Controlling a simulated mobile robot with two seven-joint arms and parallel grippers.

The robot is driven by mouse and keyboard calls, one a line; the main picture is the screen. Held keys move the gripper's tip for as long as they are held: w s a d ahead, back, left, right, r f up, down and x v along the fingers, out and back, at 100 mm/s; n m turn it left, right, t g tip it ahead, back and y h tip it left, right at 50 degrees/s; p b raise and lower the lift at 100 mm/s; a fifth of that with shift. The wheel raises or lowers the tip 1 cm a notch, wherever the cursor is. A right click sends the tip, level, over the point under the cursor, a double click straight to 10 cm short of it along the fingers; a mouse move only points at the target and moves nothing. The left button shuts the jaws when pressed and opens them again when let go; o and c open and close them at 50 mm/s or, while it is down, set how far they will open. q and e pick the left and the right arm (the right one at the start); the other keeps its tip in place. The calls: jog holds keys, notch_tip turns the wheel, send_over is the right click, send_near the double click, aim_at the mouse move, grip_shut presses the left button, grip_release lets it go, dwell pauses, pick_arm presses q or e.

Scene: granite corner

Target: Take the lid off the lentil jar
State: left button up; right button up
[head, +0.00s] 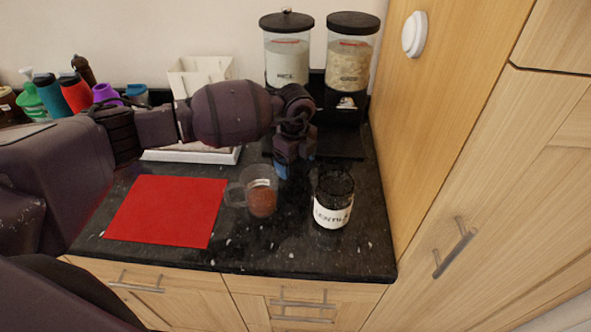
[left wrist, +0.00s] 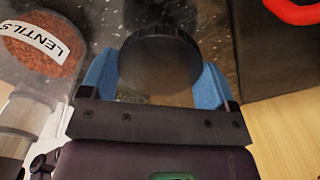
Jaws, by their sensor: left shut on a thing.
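My left gripper (head: 296,162) is shut on a round black lid (left wrist: 160,58), which shows between its blue fingers in the left wrist view. The lid is hard to make out in the head view. A clear container of reddish-brown lentils, labelled LENTILS (left wrist: 42,42), shows at the left of the wrist view. In the head view, a clear vessel with a handle and reddish-brown contents (head: 262,202) stands left of and nearer than the gripper. A dark-looking glass jar with a white lettered label (head: 332,214) stands to the right and nearer. My right gripper is out of view.
A red mat (head: 167,210) lies on the dark counter at the left. Two dispensers with black lids (head: 287,65) (head: 351,68) stand at the back. A white tray (head: 190,155) lies behind the mat. Bottles and cups crowd the back left, and a wooden cabinet bounds the right.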

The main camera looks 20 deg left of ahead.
aim_at(295, 164)
pick_arm(q)
jog(key=shift+f, duration=1.6)
jog(key=shift+f, duration=0.1)
jog(key=o, duration=0.9)
jog(key=shift+f, duration=0.1)
jog(key=shift+r, duration=0.25)
notch_tip(295, 164, up, 12)
jog(key=shift+f, duration=0.1)
jog(key=shift+s, duration=0.1)
